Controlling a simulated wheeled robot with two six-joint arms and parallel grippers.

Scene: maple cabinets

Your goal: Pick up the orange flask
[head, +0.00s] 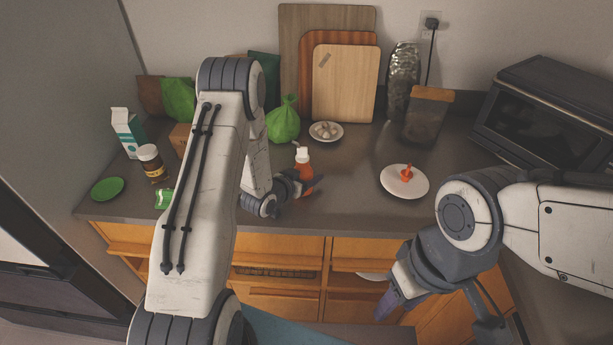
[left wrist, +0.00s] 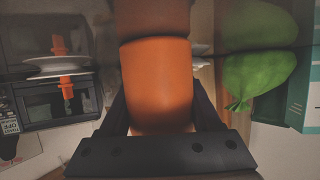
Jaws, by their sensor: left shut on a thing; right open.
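The orange flask (head: 303,163) with a white cap stands upright near the front of the grey counter, in the middle of the head view. My left gripper (head: 306,188) is shut on it, with fingers on both sides of its body. In the left wrist view the orange flask (left wrist: 158,85) fills the middle between the dark fingers; whether its base touches the counter I cannot tell. My right gripper (head: 385,300) is open and empty, in front of the cabinet drawers, below the counter edge.
A white plate (head: 391,185) with a small orange thing lies to the right of the flask. A plate of pale items (head: 335,133), a green bag (head: 283,124) and cutting boards (head: 345,85) stand behind. A jar (head: 150,160), carton (head: 128,132) and green saucer (head: 107,183) are left.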

